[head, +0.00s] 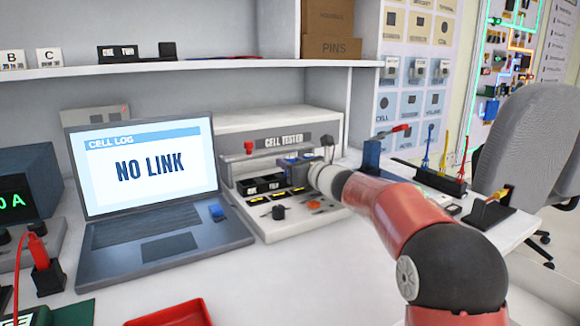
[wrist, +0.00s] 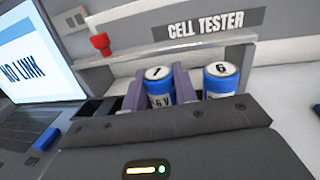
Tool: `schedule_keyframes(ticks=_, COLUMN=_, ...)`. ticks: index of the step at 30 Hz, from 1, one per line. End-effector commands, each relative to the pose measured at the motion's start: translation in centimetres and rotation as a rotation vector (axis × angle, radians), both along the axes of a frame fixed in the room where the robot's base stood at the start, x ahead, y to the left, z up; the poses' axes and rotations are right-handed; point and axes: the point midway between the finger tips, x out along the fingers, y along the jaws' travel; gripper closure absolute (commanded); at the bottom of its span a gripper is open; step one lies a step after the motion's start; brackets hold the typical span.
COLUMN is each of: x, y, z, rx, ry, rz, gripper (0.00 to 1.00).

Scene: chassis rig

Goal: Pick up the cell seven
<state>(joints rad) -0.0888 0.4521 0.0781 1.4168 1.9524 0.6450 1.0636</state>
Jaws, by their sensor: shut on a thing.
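Cell seven (wrist: 159,88) is a blue cylinder with a white top whose mark looks like a 7. It stands upright between the two purple-grey fingers of my gripper (wrist: 158,80), which are shut on it. Its lower part is hidden by the dark gripper body. Cell six (wrist: 221,82), a like blue cell marked 6, stands just right of the right finger, apart from cell seven. Both are at the front of the cell tester (head: 290,205), whose label shows in both views. In the head view my gripper (head: 303,162) is over the tester, and the cells are small and partly hidden.
A laptop (head: 160,235) reading NO LINK stands left of the tester. A red knob (wrist: 101,43) rises at the tester's left. A shelf (head: 190,67) runs above. Tool holders (head: 430,175) stand at right.

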Motion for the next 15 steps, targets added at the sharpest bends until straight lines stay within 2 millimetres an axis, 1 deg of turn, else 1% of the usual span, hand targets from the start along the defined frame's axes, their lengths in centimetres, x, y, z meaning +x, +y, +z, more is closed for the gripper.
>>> schedule_keyframes(ticks=5, x=0.0, y=0.0, z=2.4, rx=0.001, ry=-0.004, rz=0.0, gripper=0.97)
schedule_keyframes(ticks=8, x=0.0, y=0.0, z=4.5, rx=0.002, ry=-0.005, rz=0.0, gripper=0.97)
schedule_keyframes(ticks=11, x=0.0, y=0.0, z=7.5, rx=0.0, ry=-0.008, rz=-0.001, gripper=0.97)
schedule_keyframes(ticks=14, x=0.0, y=0.0, z=10.9, rx=0.0, ry=-0.008, rz=-0.001, gripper=0.97)
schedule_keyframes(ticks=15, x=0.0, y=0.0, z=12.3, rx=0.001, ry=-0.007, rz=-0.001, gripper=0.97)
